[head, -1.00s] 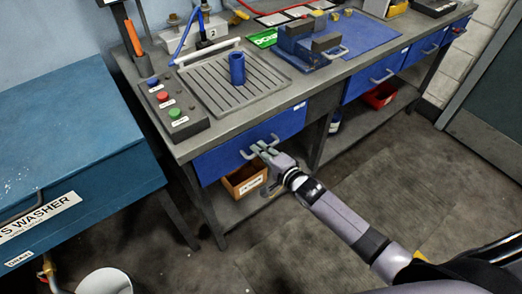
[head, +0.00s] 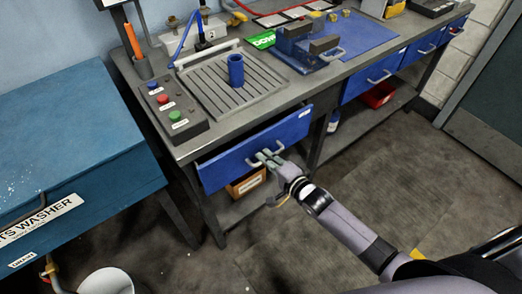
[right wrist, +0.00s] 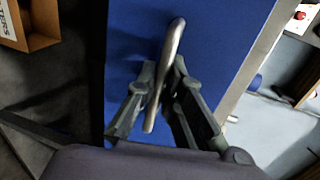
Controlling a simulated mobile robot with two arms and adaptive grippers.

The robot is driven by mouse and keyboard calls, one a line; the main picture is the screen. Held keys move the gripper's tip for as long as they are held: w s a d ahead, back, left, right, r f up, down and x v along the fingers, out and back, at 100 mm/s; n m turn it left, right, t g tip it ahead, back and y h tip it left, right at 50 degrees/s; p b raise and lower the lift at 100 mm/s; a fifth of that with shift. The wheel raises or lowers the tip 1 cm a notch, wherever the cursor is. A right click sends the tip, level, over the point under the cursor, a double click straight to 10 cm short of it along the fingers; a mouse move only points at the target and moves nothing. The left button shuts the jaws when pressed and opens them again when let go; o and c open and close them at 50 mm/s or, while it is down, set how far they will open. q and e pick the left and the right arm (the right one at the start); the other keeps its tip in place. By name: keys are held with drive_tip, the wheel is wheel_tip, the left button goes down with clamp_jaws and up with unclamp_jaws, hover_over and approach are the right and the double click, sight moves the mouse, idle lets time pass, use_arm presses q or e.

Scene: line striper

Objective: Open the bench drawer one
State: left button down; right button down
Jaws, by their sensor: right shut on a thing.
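The blue bench drawer (head: 225,166) at the left end of the workbench stands partly out, with a dark gap showing above its front. Its front also fills the middle of the right wrist view (right wrist: 215,40). My right gripper (head: 268,156) is at the drawer's grey bar handle (head: 279,145). In the right wrist view its fingers (right wrist: 165,85) are shut around the handle (right wrist: 172,52). My left gripper is not in view.
A cardboard box (head: 246,184) sits on the shelf under the drawer. A blue parts washer (head: 70,140) stands at the left, with a white bucket (head: 106,281) on the floor. The bench top (head: 215,135) carries a button box (head: 172,110) and a blue cup (head: 236,69). Floor in front is clear.

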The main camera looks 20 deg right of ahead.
drive_tip(key=f+p+v, duration=0.2)
drive_tip(key=p+v, duration=0.1)
drive_tip(key=v, duration=0.9)
drive_tip(key=s+f+p+v, duration=0.1)
drive_tip(key=f+p+v, duration=0.2)
drive_tip(key=v, duration=1)
drive_tip(key=shift+d+f+p, duration=0.15)
drive_tip(key=shift+f+p, duration=0.05)
drive_tip(key=shift+p, duration=0.15)
drive_tip(key=shift+s, duration=0.1)
drive_tip(key=c, duration=1.7)
unclamp_jaws()
drive_tip(key=v, duration=1.2)
